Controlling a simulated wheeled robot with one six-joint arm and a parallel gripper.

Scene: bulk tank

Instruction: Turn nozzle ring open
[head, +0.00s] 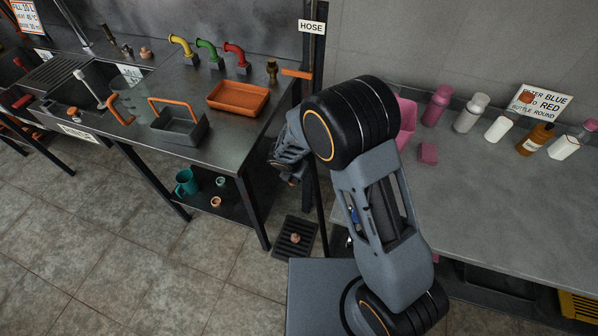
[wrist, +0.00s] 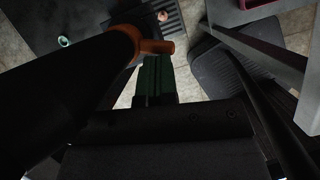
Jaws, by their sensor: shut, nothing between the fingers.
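In the wrist view a thick black cylinder (wrist: 75,70), apparently the hose nozzle, comes in from the left. An orange ring (wrist: 124,38) sits around its far end, with an orange lug (wrist: 157,46) sticking out to the right. My gripper (wrist: 157,62) shows dark green fingers, shut and empty. The fingertips are just below the lug in the picture; I cannot tell whether they touch it. In the head view my gripper (head: 290,168) is beside the dark post under the HOSE sign (head: 311,27). My arm and the post largely hide the nozzle there.
A steel counter with an orange tray (head: 238,97) and a grey caddy (head: 181,126) stands left. A grey counter with bottles (head: 468,112) stands right. A floor drain (head: 296,238) with a small round object lies below my gripper. The tiled floor at left is clear.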

